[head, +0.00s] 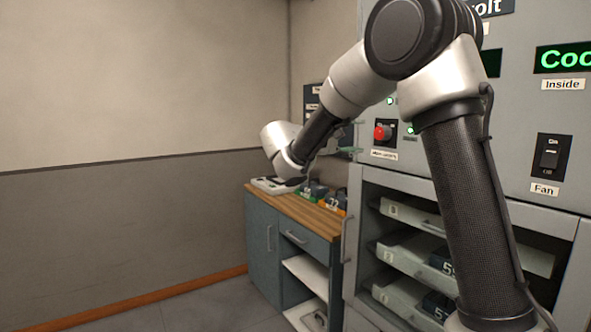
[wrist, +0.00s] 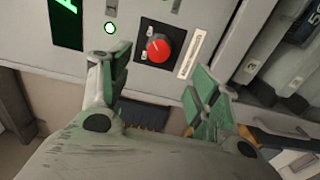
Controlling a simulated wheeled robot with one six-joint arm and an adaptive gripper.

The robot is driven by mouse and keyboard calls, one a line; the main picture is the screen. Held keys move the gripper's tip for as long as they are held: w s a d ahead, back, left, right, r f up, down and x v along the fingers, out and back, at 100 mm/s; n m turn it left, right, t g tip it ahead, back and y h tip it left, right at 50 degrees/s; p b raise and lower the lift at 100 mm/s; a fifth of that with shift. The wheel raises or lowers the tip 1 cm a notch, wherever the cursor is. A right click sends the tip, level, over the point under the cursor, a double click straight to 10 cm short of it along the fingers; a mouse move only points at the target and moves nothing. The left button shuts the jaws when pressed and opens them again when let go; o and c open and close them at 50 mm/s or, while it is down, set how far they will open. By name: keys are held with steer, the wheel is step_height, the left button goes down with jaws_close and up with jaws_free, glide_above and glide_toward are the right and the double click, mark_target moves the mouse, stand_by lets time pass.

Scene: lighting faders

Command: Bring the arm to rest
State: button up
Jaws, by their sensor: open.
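My arm reaches forward across the head view, in front of a large grey cabinet. My gripper shows in the wrist view (wrist: 160,95) with its two green-padded fingers spread apart and nothing between them. In the head view my gripper (head: 345,150) is small and partly hidden by the arm. A red knob (wrist: 159,48) on a dark plate sits on the cabinet panel just beyond the fingertips, apart from them. The red knob also shows in the head view (head: 382,132). A green lamp (wrist: 110,28) is lit beside it.
A wooden-topped counter (head: 300,208) with blue-grey cupboards stands left of the cabinet, with small items on it. Shelves (head: 405,250) with labelled trays are in the cabinet's open lower part. A fan switch (head: 551,158) is at the right. The floor (head: 215,305) at the left is clear.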

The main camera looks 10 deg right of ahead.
steer(key=s+d+f+n+g+y, duration=0.1)
steer(key=s+d+f+g+y, duration=0.2)
steer(key=s+f, duration=0.5)
steer(key=s+d+f+n+g+y, duration=0.1)
steer(key=s+f+g+y, duration=0.2)
steer(key=s+f+y, duration=0.35)
steer(key=s+a+f+m+t+y, duration=0.1)
steer(key=s+m+t+y, duration=0.1)
steer(key=s, duration=0.8)
steer(key=s+a+m+t+y, duration=0.2)
steer(key=s+y, duration=0.3)
steer(key=s, duration=0.6)
steer(key=shift+s+a+f+m, duration=0.25)
steer(key=shift+f+m, duration=0.15)
steer(key=shift+m, duration=0.5)
steer(key=shift+y, duration=0.25)
